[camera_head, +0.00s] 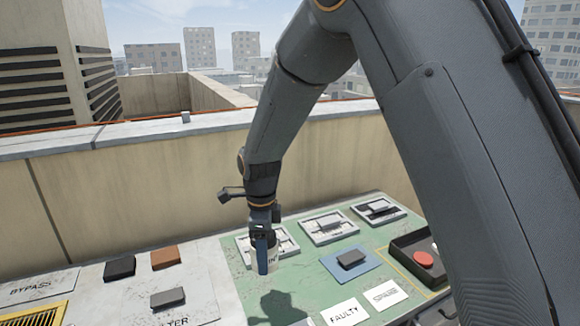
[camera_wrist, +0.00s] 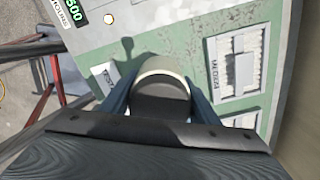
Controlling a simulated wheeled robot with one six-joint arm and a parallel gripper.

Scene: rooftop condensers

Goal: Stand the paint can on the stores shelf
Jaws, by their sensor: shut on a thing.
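My gripper (camera_head: 262,238) points down over the green worktop and is shut on the paint can (camera_head: 271,262). The can is pale, with part of a dark label showing. In the wrist view the can (camera_wrist: 163,72) shows its light rim and dark end between my two fingers (camera_wrist: 160,98). It looks upright in the head view and seems held above the worktop, with a shadow in front of it. I cannot make out a stores shelf in either view.
The green worktop (camera_head: 310,285) carries white framed panels (camera_head: 328,227), a blue mat (camera_head: 337,268) with a dark block, and FAULTY (camera_head: 344,312) and SPARE (camera_head: 386,294) labels. Dark and brown blocks lie left. A parapet (camera_head: 130,190) stands behind.

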